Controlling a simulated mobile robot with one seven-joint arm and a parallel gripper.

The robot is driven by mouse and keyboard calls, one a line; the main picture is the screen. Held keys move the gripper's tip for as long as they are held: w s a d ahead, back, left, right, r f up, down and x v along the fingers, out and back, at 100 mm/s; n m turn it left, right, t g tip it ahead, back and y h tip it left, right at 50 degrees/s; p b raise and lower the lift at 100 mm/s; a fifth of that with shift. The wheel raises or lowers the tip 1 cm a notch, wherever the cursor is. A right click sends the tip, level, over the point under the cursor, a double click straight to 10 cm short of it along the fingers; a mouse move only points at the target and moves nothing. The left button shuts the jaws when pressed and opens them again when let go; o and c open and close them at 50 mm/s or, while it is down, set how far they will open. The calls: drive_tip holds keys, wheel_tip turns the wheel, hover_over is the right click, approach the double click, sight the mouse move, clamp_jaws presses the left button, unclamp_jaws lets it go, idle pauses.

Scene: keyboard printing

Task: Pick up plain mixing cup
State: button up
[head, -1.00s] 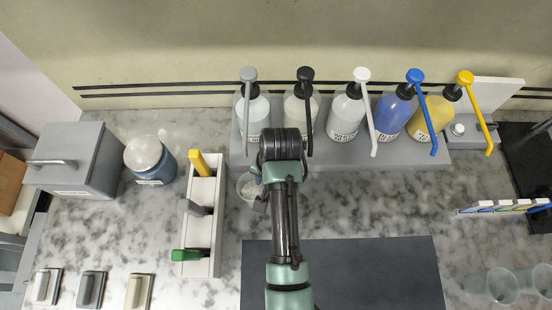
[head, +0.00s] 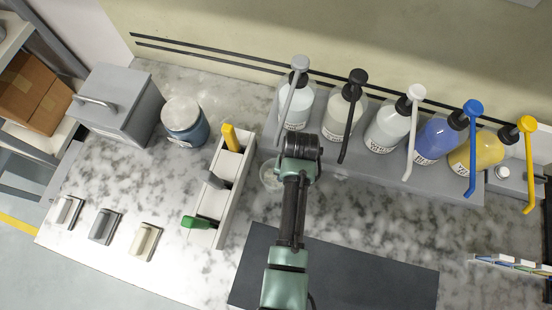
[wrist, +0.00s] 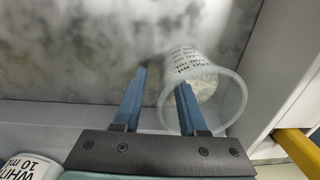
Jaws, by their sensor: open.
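The plain mixing cup (wrist: 233,95) is translucent, with dark printed text on its side and its open mouth toward the camera in the wrist view. In the head view the cup (head: 269,177) stands just left of my wrist, partly hidden by it. My gripper (wrist: 161,80) is open with two blue fingers. The right finger overlaps the cup's mouth in the wrist view. The left finger is clear of the cup on its left, so the near cup wall appears between the fingers. I cannot tell whether either finger touches it.
Pump bottles stand on a grey rack (head: 408,182) behind the cup. A white tool holder (head: 233,190) with yellow, grey and green handles stands close left of it. A dark mat (head: 345,270) lies in front. Marble counter (head: 170,215) is free between the scrapers and holder.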

drive_tip(key=shift+f, duration=0.1)
clamp_jaws()
idle(1.4)
